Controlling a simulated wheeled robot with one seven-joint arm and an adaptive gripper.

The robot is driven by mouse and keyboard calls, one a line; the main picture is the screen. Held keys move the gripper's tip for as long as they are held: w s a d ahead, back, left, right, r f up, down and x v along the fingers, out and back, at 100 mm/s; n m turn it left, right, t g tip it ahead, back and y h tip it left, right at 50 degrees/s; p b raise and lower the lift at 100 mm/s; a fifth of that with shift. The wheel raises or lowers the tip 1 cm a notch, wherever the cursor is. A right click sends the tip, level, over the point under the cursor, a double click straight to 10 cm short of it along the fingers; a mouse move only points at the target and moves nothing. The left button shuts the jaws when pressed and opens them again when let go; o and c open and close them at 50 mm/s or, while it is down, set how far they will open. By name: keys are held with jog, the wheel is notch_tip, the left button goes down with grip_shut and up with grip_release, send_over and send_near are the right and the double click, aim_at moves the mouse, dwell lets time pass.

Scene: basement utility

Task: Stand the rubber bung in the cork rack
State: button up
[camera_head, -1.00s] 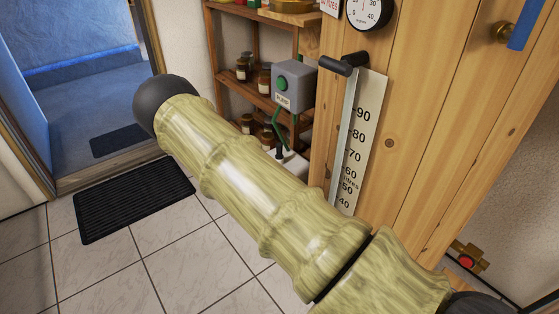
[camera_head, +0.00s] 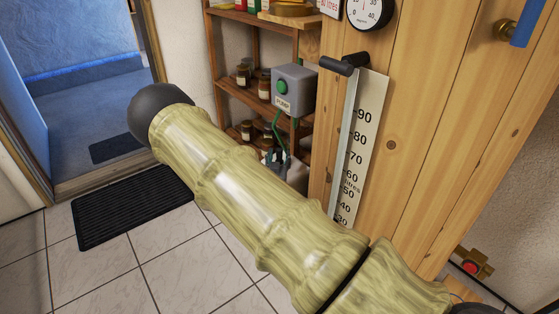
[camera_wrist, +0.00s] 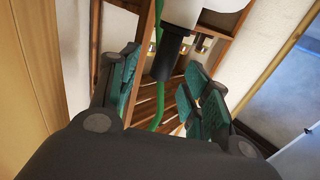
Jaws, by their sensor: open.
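In the wrist view my gripper (camera_wrist: 163,92) is open, with teal pads on both sides and nothing clamped between them. A dark cylinder (camera_wrist: 168,58), perhaps the rubber bung, shows between and beyond the fingers, joined to or resting against a rounded white body (camera_wrist: 208,8). I cannot tell whether a finger touches it. In the head view the greenish fingers of my gripper (camera_head: 277,157) show small behind my forearm, beside a whitish thing (camera_head: 297,172) low by the shelves. I cannot make out the cork rack for certain in either view.
A wooden shelf unit (camera_head: 228,70) with jars stands behind. A grey pump box (camera_head: 293,88) with a green button hangs beside it, with a green hose (camera_wrist: 159,105) below. A wooden panel (camera_head: 430,130) with a scale closes off the right. A black mat (camera_head: 125,210) lies on the tiles.

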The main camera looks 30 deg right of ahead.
aim_at(279, 154)
jog(key=shift+b+x, duration=0.45)
jog(key=shift+x, duration=1.5)
jog(key=shift+a, duration=0.1)
jog(key=c, duration=1)
